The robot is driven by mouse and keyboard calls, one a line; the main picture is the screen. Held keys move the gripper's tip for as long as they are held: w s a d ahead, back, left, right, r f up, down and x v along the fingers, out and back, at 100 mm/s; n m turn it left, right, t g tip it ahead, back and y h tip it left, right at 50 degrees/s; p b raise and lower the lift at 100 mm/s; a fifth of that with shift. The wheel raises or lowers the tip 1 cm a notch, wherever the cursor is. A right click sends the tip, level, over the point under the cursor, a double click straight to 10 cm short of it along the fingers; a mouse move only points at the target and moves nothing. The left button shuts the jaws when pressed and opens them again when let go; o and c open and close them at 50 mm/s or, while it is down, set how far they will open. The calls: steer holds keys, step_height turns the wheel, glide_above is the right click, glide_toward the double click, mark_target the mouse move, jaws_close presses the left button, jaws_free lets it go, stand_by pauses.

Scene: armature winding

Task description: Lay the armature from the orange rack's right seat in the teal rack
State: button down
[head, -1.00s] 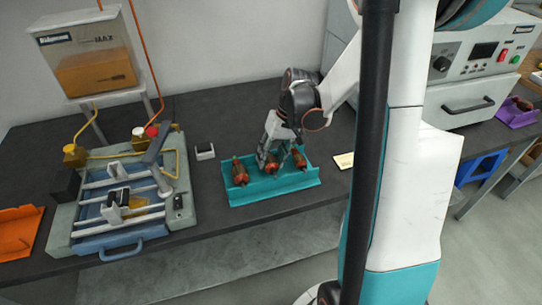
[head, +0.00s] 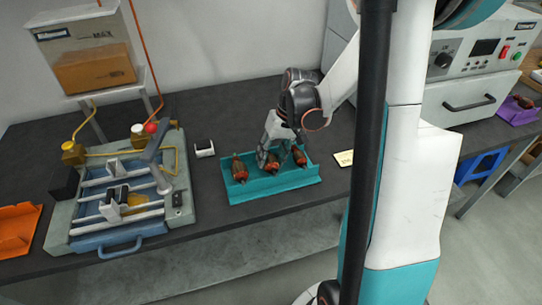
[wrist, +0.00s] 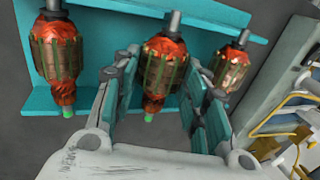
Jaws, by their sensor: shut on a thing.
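The teal rack (head: 285,188) lies on the dark bench in the middle of the head view and at the top of the wrist view (wrist: 108,45). Three armatures with copper windings and red-orange ends lie side by side in it. The middle armature (wrist: 163,72) is between the fingers of my gripper (wrist: 155,85), which is shut on it, low at the rack. The other two lie to either side in the wrist view, one left (wrist: 57,52) and one right (wrist: 231,66). The orange rack (head: 16,232) is at the far left, partly cut off; no armature shows in its visible part.
A winding fixture with rails (head: 120,200) stands between the two racks. A small black-and-white block (head: 204,148) lies behind the teal rack's left end, and a pale card (head: 344,158) lies to its right. A grey machine (head: 480,75) stands at the right.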

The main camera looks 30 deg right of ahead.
steer(key=shift+f, duration=0.25)
stand_by(0.3)
steer(key=c, duration=0.9)
jaws_free()
steer(key=shift+o, duration=0.2)
steer(key=v, duration=1.2)
steer(key=shift+w, duration=0.1)
